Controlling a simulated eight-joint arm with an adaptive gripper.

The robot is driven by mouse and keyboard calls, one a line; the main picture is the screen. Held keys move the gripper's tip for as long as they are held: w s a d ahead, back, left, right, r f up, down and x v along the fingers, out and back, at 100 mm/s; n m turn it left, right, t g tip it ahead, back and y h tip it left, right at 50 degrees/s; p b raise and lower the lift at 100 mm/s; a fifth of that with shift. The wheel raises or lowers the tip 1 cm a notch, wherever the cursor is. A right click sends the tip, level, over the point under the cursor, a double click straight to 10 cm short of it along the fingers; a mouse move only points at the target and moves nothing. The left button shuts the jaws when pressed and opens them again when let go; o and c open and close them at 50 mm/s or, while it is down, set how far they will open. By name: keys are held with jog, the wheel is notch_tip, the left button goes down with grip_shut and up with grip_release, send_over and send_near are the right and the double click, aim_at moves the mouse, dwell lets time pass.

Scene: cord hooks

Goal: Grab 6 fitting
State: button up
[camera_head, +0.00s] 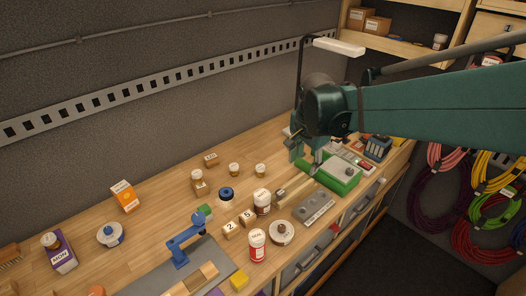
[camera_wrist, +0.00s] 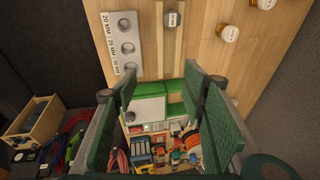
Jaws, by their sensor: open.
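I cannot read a 6 on any part in either view. A small grey labelled fitting (camera_wrist: 171,18) stands by a pale wooden rail at the top of the wrist view; its label is too small to read. My gripper (camera_head: 307,162) is open and empty above the bench, close to a green box with a whitish top (camera_head: 342,174). In the wrist view its two green fingers (camera_wrist: 161,92) stand wide apart, with the green box (camera_wrist: 176,98) seen between them.
A grey plate with holes and size marks (camera_head: 313,207) lies at the bench's front edge. Jars (camera_head: 262,201), a red-labelled bottle (camera_head: 257,244) and a blue clamp tool (camera_head: 185,240) crowd the left. Coiled cords (camera_head: 485,170) hang at right.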

jog(key=w+a+f+m+g+p, duration=0.1)
jog(key=w+a+f+m+p, duration=0.15)
jog(key=w+a+p, duration=0.4)
jog(key=m+g+h+p, duration=0.1)
jog(key=m+g+p, duration=0.1)
jog(key=m+p, duration=0.25)
send_over(260, 166)
jog(key=shift+m, duration=0.3)
jog(key=f, duration=0.6)
jog(key=shift+s+f, duration=0.35)
jog(key=shift+f, duration=0.05)
jog(key=shift+w+a+f+m+h, duration=0.2)
jog(key=shift+a+f+m+h, duration=0.1)
jog(key=shift+a+f, duration=0.3)
jog(key=shift+d, duration=0.1)
jog(key=shift+f, duration=0.1)
jog(key=shift+d+f, duration=0.2)
jog(key=shift+f, duration=1)
jog(key=shift+d+f+p, duration=0.2)
jog(key=shift+f+p, duration=0.1)
jog(key=shift+f, duration=1)
jog(key=shift+d+f+p, duration=0.15)
jog(key=shift+f+p, duration=0.1)
jog(key=shift+f, duration=1.05)
